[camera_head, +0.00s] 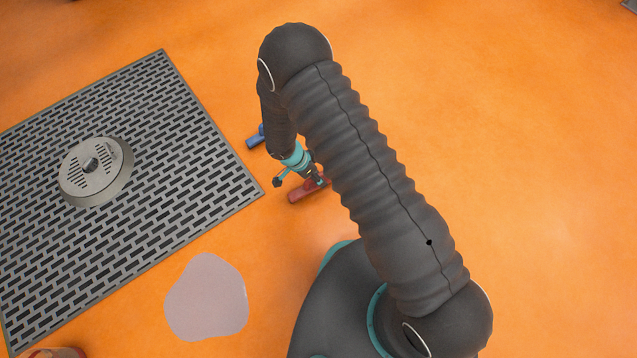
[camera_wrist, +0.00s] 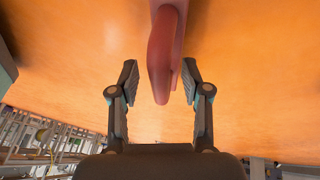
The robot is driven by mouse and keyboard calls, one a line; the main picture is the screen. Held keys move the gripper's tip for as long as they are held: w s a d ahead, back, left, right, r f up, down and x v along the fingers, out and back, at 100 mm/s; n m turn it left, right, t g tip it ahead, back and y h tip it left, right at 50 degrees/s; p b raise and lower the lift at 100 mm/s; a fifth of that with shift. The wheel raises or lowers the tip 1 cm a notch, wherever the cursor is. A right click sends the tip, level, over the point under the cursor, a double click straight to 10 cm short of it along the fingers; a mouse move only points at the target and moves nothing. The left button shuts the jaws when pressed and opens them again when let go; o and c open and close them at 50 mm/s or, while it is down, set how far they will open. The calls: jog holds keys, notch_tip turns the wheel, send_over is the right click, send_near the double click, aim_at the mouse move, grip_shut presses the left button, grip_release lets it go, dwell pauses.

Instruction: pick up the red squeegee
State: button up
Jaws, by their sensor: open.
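The red squeegee (camera_head: 303,191) lies on the orange floor in the head view, partly hidden by my gripper and arm. In the wrist view a red part of the squeegee (camera_wrist: 162,60) reaches in from the top edge to between my fingers. My gripper (camera_wrist: 158,82) is open, with one finger on each side of the red part and visible gaps on both sides. In the head view my gripper (camera_head: 305,180) is at the squeegee, but contact cannot be told there.
A blue object (camera_head: 255,138) lies behind my arm near the grate's corner. A dark floor grate (camera_head: 200,190) with a round metal drain cover (camera_head: 95,170) fills the left. A pale puddle-like patch (camera_head: 207,297) is in front. Floor to the right is clear.

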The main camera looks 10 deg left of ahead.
grip_shut()
dwell(0.3)
